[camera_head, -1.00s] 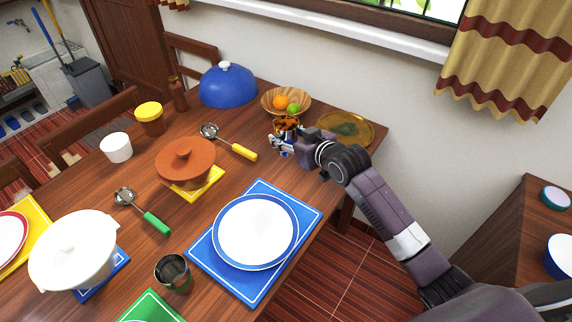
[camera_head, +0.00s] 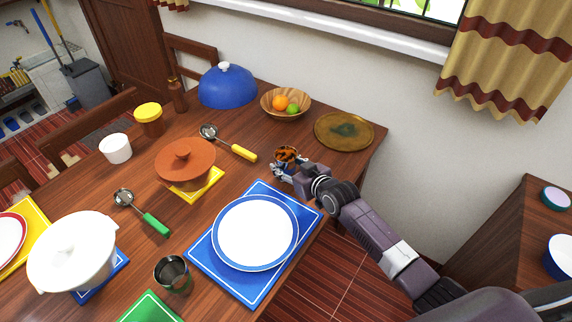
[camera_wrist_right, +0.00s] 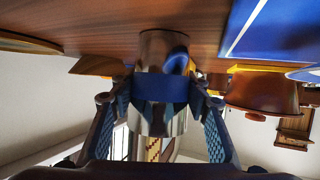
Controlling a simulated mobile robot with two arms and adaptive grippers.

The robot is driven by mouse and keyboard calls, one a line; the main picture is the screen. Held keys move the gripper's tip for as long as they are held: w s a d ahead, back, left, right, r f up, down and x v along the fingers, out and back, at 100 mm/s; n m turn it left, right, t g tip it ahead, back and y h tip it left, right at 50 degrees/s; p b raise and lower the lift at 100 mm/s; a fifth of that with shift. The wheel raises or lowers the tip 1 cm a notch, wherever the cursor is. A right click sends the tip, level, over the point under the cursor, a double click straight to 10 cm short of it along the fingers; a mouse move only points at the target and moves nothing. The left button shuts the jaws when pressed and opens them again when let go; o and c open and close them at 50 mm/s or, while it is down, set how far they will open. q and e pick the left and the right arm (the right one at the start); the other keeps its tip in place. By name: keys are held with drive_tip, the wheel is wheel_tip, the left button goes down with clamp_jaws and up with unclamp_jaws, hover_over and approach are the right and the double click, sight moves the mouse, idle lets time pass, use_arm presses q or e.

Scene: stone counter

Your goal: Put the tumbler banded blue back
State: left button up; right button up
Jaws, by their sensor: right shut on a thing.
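The shiny metal tumbler with a blue band (camera_wrist_right: 160,88) is held between the fingers of my right gripper (camera_wrist_right: 158,100), which press on it from both sides. In the head view the same tumbler (camera_head: 287,154) shows its rim and an orange-black reflection, with my right gripper (camera_head: 284,170) around its body. It is close beyond the upper corner of the blue placemat (camera_head: 254,284), which bears a blue-rimmed white plate (camera_head: 255,232). I cannot tell whether its base touches the table. My left gripper is out of view.
Another metal tumbler (camera_head: 172,272) stands left of the blue placemat. A ladle with a yellow handle (camera_head: 243,152), an orange pot (camera_head: 185,165), a fruit bowl (camera_head: 270,106) and a brass plate (camera_head: 344,142) stand around. Bare table (camera_head: 325,165) lies between the brass plate and gripper.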

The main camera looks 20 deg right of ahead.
drive_tip(key=shift+f, duration=0.1)
drive_tip(key=o, duration=1.2)
drive_tip(key=shift+o, duration=0.2)
drive_tip(key=shift+s, duration=0.1)
drive_tip(key=v, duration=1.2)
drive_tip(key=shift+r, duration=0.25)
drive_tip(key=shift+f, duration=0.1)
